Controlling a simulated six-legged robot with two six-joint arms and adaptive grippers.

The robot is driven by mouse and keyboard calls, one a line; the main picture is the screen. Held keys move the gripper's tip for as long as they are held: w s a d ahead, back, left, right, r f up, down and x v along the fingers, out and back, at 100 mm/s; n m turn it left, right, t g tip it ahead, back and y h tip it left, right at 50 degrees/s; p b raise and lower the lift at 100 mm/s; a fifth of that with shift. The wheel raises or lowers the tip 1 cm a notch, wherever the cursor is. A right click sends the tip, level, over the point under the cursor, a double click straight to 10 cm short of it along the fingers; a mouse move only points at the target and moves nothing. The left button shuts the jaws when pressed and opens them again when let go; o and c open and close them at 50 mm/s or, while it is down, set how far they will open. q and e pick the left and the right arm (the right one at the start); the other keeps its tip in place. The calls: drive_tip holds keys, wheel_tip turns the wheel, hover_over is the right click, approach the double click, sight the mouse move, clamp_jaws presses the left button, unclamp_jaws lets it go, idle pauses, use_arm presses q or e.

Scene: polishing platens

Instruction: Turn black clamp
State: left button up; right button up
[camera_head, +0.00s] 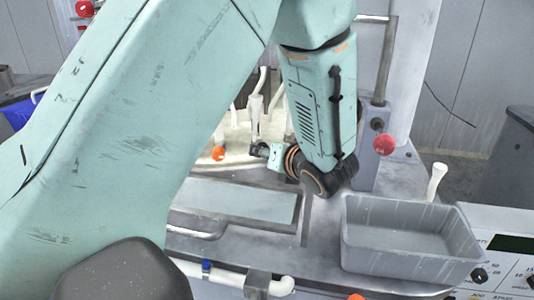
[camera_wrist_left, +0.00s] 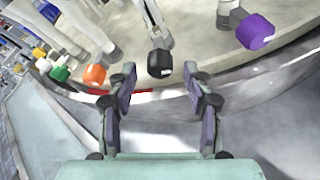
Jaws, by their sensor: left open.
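In the left wrist view, the black clamp (camera_wrist_left: 160,63) shows its round black knob end on a white lever at the pale platen's edge. My left gripper (camera_wrist_left: 159,70) is open, its two fingers on either side of the knob in the picture. The knob appears just beyond the fingertips; I cannot tell whether they touch. In the head view my left arm comes in from the left, and its wrist hides much of the clamp area. A small dark end (camera_head: 258,150) shows beside the wrist; I cannot tell whether it is the clamp or a fingertip. My right gripper is not in view.
A purple knob (camera_wrist_left: 255,32) is to the right of the black one, an orange knob (camera_wrist_left: 95,75) and a green knob (camera_wrist_left: 60,73) to the left. In the head view, a grey bin (camera_head: 352,240) stands at the right, near a red knob (camera_head: 384,144) by an upright post.

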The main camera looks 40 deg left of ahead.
use_arm(q)
drive_tip(key=shift+w+a+f, duration=0.2)
drive_tip(key=shift+a+f, duration=0.05)
drive_tip(key=shift+a, duration=0.25)
drive_tip(key=shift+s+d+r, duration=0.25)
drive_tip(key=shift+d, duration=0.2)
drive_tip(key=c, duration=0.5)
drive_tip(key=shift+w+a+f, duration=0.1)
drive_tip(key=shift+a, duration=0.05)
clamp_jaws()
